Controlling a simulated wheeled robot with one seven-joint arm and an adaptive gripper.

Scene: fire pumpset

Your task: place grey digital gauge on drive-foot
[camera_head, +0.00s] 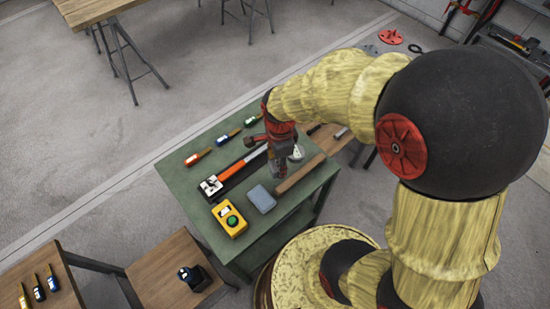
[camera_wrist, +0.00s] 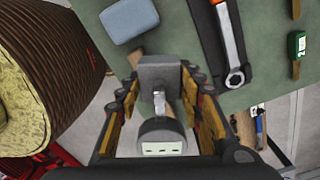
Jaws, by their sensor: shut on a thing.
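My gripper (camera_wrist: 160,108) has its fingers on both sides of a grey gauge (camera_wrist: 162,128). In the wrist view the gauge shows a dark round head with a pale display, a short bright stem and a grey block (camera_wrist: 158,72) at the far end. Whether that block belongs to the gauge is not clear. In the head view my gripper (camera_head: 283,160) is over the right part of the green table (camera_head: 181,170); the gauge is mostly hidden there. I cannot make out the drive-foot in either view.
A wooden stool (camera_head: 165,275) holds a dark object (camera_head: 194,278). Open floor (camera_head: 90,160) lies left.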

